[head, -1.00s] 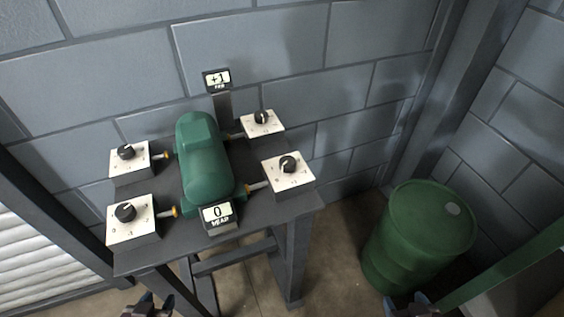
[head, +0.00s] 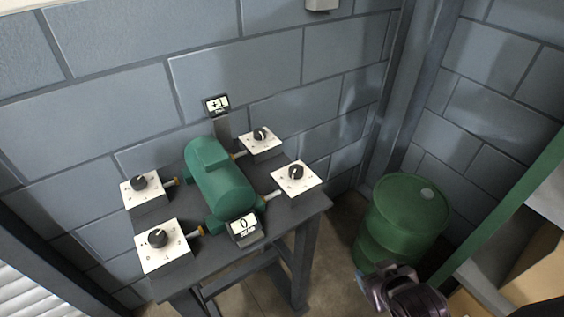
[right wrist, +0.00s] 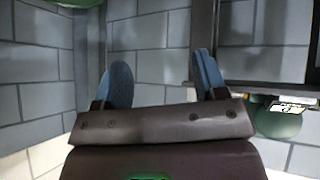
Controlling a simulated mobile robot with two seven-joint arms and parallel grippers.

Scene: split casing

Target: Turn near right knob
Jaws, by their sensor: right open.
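The near right knob (head: 295,172) is black on a white dial box at the right front of the dark table. The green casing (head: 219,180) lies between the four-sided layout of knobs. The near display (head: 243,226) reads 0; the far display (head: 216,105) reads +1. My right gripper (head: 366,276) is low at the right, in front of the green barrel and well apart from the knob. In the right wrist view its two blue-grey fingers (right wrist: 161,82) are spread with nothing between them. My left gripper is out of the head view.
The other knobs are the far right (head: 261,134), far left (head: 139,182) and near left (head: 157,239). A green barrel (head: 402,222) stands right of the table (head: 318,201). A block wall closes the back. A cardboard box (head: 540,262) is at the lower right.

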